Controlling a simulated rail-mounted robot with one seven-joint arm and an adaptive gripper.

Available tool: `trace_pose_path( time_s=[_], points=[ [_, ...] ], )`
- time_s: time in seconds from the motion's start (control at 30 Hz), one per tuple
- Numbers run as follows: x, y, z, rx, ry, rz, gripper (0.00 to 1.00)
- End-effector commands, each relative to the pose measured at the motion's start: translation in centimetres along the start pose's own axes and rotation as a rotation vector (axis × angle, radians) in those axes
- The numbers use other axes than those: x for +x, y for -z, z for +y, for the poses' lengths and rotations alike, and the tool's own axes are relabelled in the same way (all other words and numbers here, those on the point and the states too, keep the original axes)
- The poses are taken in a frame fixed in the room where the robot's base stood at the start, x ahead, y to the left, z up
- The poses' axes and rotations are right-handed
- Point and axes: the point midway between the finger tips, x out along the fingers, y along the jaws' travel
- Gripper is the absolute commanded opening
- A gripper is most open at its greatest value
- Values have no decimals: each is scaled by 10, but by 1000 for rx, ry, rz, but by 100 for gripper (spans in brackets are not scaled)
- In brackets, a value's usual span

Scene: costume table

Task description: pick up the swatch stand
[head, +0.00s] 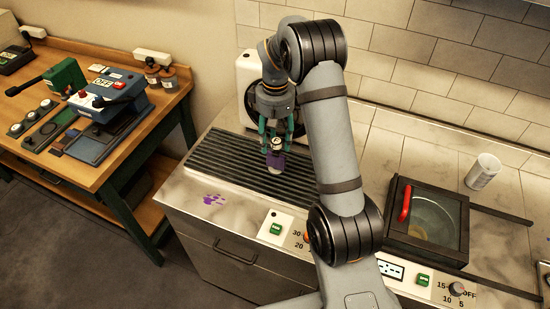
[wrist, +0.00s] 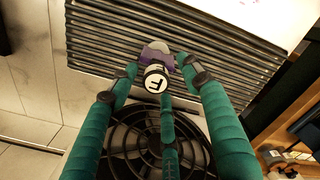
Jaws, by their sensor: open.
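The swatch stand appears to be the small upright object with a purple band and a grey base (head: 274,160) on the ridged black rack (head: 215,166) in the head view. In the wrist view the stand (wrist: 157,80) shows a round white top marked T, with purple beyond it. My gripper (head: 277,137) is above the stand, pointing down. In the wrist view its teal fingers (wrist: 158,84) are open, spread on different sides of the stand's top. I cannot tell whether any finger touches it. The fingers hide part of the stand.
A white unit with a black fan grille (wrist: 150,145) stands behind the rack. Purple stains (head: 212,199) mark the counter in front. A dark glass-topped box with a red handle (head: 405,203) and a white can (head: 483,171) are to the right. A wooden workbench (head: 95,175) is at left.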

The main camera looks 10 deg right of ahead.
Motion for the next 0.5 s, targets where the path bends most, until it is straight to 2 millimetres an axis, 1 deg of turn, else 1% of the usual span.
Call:
trace_pose_path(
  time_s=[0.13, 0.37, 0.5],
  points=[
    [13, -1, 1, 2, 0, -1, 48],
    [14, 0, 1, 2, 0, 1, 48],
    [14, 0, 0, 1, 0, 1, 40]
  ],
)
